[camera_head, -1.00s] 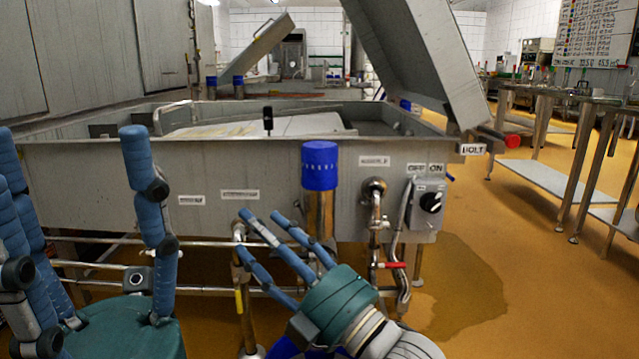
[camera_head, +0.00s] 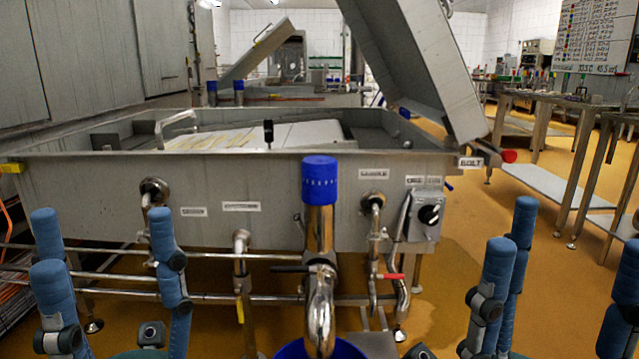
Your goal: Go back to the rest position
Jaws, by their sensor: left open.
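My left gripper (camera_head: 106,238) stands at the lower left in the head view, its blue fingers pointing up and spread apart. It is open with nothing between the fingers. My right gripper (camera_head: 566,242) stands at the lower right, fingers also up and wide apart, open and empty. One of its fingers is partly cut off by the right picture edge. Both palms lie mostly below the picture's lower edge.
A large steel vat (camera_head: 275,185) with a raised lid (camera_head: 415,60) stands ahead. A blue-capped steel pipe (camera_head: 319,225) rises before it, above a blue container (camera_head: 290,349). A switch box (camera_head: 426,215) is on its front. Steel tables (camera_head: 560,100) stand right; floor between is open.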

